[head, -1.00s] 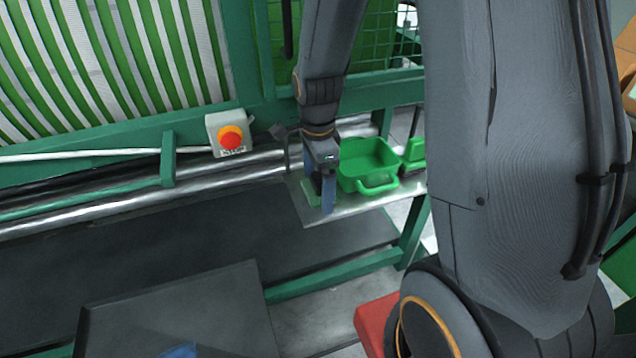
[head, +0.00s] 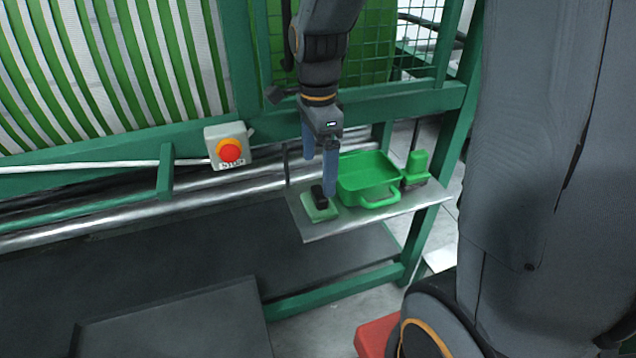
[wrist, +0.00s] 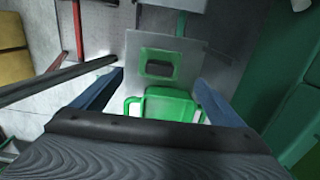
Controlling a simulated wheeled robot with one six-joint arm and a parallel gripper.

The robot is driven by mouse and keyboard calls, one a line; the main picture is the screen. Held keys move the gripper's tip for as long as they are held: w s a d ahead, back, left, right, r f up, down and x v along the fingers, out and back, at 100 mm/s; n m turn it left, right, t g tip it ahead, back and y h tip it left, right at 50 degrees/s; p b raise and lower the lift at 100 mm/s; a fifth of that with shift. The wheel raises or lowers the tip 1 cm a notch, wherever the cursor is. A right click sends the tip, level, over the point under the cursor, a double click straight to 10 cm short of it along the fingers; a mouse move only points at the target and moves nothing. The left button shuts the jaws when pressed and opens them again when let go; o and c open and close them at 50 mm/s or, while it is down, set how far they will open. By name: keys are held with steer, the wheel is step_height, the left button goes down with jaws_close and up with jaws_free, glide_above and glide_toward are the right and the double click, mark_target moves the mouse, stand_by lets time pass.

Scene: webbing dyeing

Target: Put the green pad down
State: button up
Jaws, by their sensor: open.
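The green pad (head: 319,208) with a dark grip on top lies flat on the metal shelf (head: 402,206), at its left end. It also shows in the wrist view (wrist: 160,66), on the shelf beyond the green tray. My gripper (head: 319,173) is open and empty above the pad, with its blue fingers apart and pointing down. In the wrist view the blue fingers are spread wide on both sides, with nothing between their tips.
A green tray (head: 366,172) with handles stands right of the pad on the shelf. A smaller green item (head: 416,167) is beside it. A red stop button (head: 229,150) sits on the green frame at left. A red object (head: 376,336) is low on the floor.

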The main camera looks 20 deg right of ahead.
steer(key=shift+s+r+n, duration=0.2)
steer(key=shift+r+n, duration=0.2)
steer(key=shift+r, duration=0.1)
steer(key=shift+s+r+n, duration=0.2)
steer(key=shift+r+n, duration=0.2)
steer(key=shift+r, duration=0.05)
steer(key=s+f+n+t, duration=0.1)
steer(key=s+f+n, duration=0.5)
steer(key=n, duration=1)
steer(key=shift+s, duration=1.35)
steer(key=shift+d, duration=0.1)
